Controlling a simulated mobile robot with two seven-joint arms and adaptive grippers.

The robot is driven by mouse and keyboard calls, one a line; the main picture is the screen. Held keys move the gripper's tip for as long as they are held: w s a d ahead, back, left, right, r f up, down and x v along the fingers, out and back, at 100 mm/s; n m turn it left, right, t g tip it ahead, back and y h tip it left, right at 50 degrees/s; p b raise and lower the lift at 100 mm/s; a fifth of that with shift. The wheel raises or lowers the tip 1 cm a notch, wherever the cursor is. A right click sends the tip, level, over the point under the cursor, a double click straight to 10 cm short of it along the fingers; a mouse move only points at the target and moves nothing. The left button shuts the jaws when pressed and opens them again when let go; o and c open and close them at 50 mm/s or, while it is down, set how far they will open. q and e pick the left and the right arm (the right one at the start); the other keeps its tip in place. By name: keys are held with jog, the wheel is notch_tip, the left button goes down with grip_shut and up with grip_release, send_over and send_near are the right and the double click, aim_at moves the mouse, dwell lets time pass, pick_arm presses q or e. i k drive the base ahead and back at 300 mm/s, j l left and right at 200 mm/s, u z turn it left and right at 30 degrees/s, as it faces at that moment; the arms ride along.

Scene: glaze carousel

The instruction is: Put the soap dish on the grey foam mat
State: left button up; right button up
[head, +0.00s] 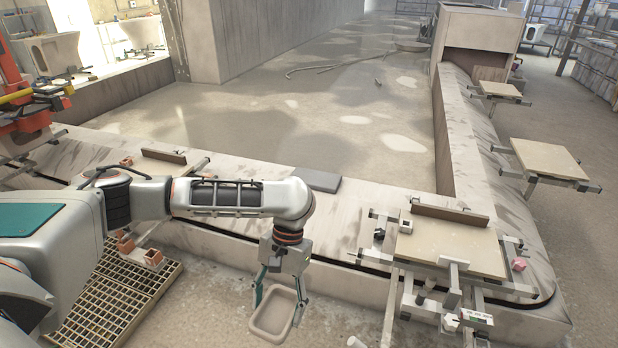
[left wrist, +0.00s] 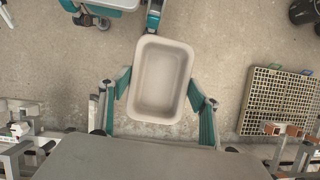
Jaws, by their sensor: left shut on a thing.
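The soap dish (head: 271,314) is a beige, shallow rectangular tray with rounded corners. My left gripper (head: 281,290) points down and is shut on it, with a teal finger at either side. The dish hangs in front of the concrete ledge, over the floor. In the left wrist view the dish (left wrist: 160,82) shows its open, empty inside between the fingers (left wrist: 160,98). The grey foam mat (head: 319,181) is a flat dark grey slab on the ledge, behind and to the right of the gripper. Nothing lies on it. My right gripper is out of view.
A board on a metal carrier (head: 450,247) stands right of the mat, with clamps and small pieces around it. A floor grating (head: 108,305) lies at the left, below my arm. The ledge (head: 360,205) is bare around the mat. More carriers line the track at the right.

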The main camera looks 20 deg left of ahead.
aim_at(312, 183)
jog(key=i+j, duration=0.1)
jog(key=j, duration=0.75)
jog(key=i+j, duration=0.15)
jog(key=j, duration=0.25)
jog(key=i+j+z, duration=0.1)
jog(key=j, duration=0.3)
jog(key=i+j+z, duration=0.1)
jog(key=i+j, duration=0.8)
jog(key=i, duration=0.25)
jog(key=i+j, duration=0.15)
jog(key=i, duration=0.35)
